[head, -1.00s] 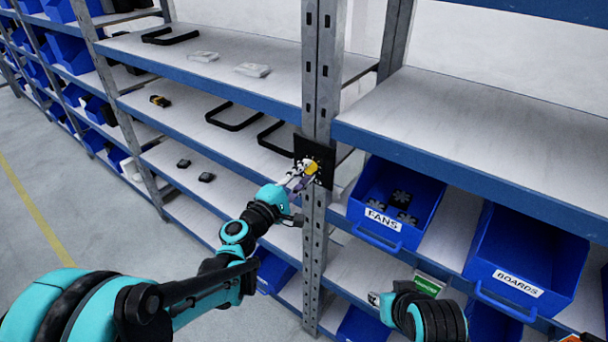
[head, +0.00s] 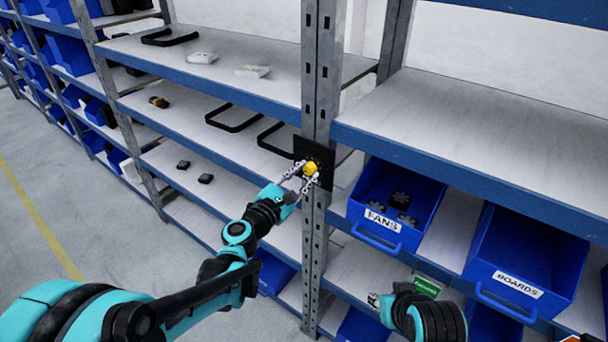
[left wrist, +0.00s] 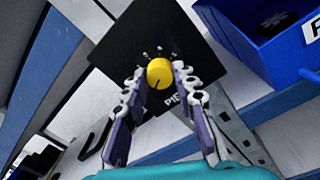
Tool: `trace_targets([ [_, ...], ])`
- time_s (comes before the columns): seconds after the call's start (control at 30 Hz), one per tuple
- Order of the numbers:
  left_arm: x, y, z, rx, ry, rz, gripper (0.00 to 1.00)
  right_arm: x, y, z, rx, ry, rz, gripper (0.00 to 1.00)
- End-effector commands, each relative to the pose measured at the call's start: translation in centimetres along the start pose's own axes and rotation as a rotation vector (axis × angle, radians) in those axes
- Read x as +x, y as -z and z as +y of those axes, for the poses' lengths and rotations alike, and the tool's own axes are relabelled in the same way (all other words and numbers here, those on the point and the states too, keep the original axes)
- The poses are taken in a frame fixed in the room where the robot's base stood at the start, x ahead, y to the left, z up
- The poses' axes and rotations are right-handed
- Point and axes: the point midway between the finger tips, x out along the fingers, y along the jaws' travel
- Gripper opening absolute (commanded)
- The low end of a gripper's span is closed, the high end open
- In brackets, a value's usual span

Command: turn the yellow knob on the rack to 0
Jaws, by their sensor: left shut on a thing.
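The yellow knob (head: 310,168) sits on a black square panel (head: 325,158) fixed to the grey rack post. In the left wrist view the knob (left wrist: 160,73) shows a dark line towards its lower left, and small pale marks lie around its upper side. A white label on the panel is partly hidden by a finger. My left gripper (head: 301,178) has one finger on each side of the knob and is shut on it; its fingers also show in the left wrist view (left wrist: 160,88). My right gripper (head: 374,299) is low, beside the post; its jaws are unclear.
A blue bin marked FANS (head: 376,239) stands close to the right of the panel, and a bin marked BOARDS (head: 505,290) farther right. Shelf edges (head: 240,95) run on both sides of the post. Black handles (head: 232,117) lie on the left shelf.

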Motion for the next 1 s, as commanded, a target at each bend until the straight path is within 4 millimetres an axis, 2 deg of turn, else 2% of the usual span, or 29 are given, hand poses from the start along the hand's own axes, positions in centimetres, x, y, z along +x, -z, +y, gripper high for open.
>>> trace_targets([
  [0.3, 0.02, -0.01, -0.02, -0.075, 0.001, 0.004, 0.0, -0.02, 0.01, 0.0, 0.0, 0.0, 0.0, 0.34],
  [0.7, 0.02, -0.01, -0.03, -0.081, 0.001, 0.004, 0.0, -0.02, 0.01, 0.0, 0.0, 0.0, 0.0, 0.34],
  [0.73, 0.02, -0.01, -0.03, -0.081, 0.001, 0.004, 0.3, -0.02, 0.01, 0.0, 0.0, 0.0, 0.0, 0.34],
  [0.8, 0.02, -0.01, -0.03, -0.081, 0.001, 0.004, 0.48, -0.02, 0.01, 0.0, 0.0, 0.0, 0.0, 0.34],
  [1.0, 0.01, -0.01, -0.03, -0.08, 0.001, 0.004, 0.49, -0.02, 0.01, 0.0, 0.0, 0.0, 0.0, 0.34],
])
